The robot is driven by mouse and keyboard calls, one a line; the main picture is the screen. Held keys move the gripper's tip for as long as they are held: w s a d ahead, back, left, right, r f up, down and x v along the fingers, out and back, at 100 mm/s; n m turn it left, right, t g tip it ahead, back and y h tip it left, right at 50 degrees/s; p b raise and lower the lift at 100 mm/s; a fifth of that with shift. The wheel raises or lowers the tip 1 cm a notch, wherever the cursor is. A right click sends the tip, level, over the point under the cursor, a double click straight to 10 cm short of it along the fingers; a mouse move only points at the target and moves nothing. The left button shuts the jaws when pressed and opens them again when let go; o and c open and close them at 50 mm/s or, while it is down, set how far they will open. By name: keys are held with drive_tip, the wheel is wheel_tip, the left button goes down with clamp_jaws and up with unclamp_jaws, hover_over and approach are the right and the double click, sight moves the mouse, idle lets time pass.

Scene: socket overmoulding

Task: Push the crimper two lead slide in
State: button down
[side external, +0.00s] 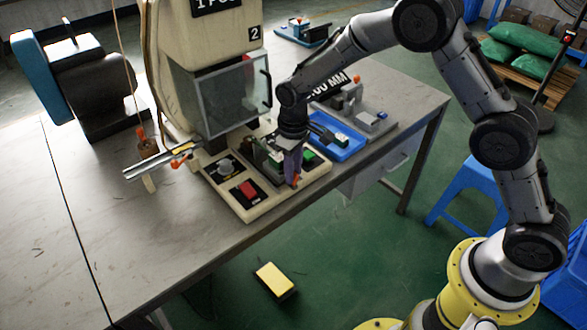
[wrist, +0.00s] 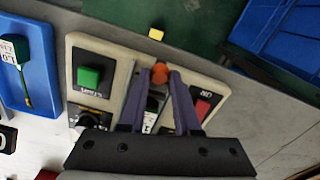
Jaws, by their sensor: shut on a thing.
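The crimper marked 2 (side external: 225,50) stands on the bench with its clear guard (side external: 232,95) above a cream base (side external: 243,205). My gripper (side external: 293,180) points down at the front of this base. Its purple fingers are closed around the orange knob (side external: 296,182) of the lead slide, which also shows between the fingertips in the wrist view (wrist: 160,73). The rest of the slide is mostly hidden by my fingers. A small white and dark part (wrist: 150,113) shows between the fingers, behind the knob.
A green button (wrist: 89,76) and a red button (wrist: 202,107) flank the fingers. A blue tray (side external: 350,153) lies to the right. Another orange-handled fixture (side external: 160,163) stands to the left.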

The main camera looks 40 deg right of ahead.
sight(268, 152)
drive_tip(key=shift+w+r, duration=0.1)
drive_tip(key=shift+w, duration=0.1)
drive_tip(key=w, duration=1)
drive_tip(key=shift+w, duration=0.15)
drive_tip(key=c, duration=0.6)
unclamp_jaws()
wheel_tip(268, 152, up, 14)
drive_tip(key=shift+f, duration=0.1)
